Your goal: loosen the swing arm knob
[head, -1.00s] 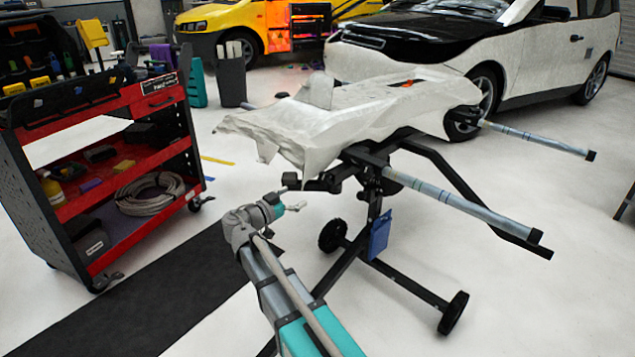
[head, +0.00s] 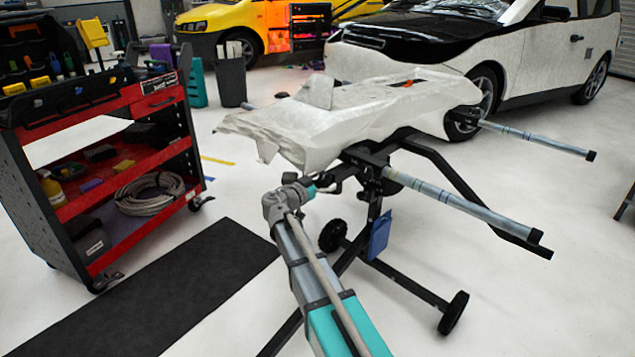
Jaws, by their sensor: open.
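The wrapping stand (head: 372,200) is a black wheeled frame under a white-draped panel (head: 350,110). My gripper (head: 322,181) is small in the head view, beside the dark arm parts under the panel's near edge. It is open. Its fingertips blend into the black parts, so I cannot tell whether they touch or surround anything.
A red tool cart (head: 110,180) stands at the left, by a black floor mat (head: 185,290). Grey wrapped bars (head: 460,208) stick out to the right. A blue pouch (head: 380,235) hangs on the stand. A white-and-black car (head: 480,55) is behind.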

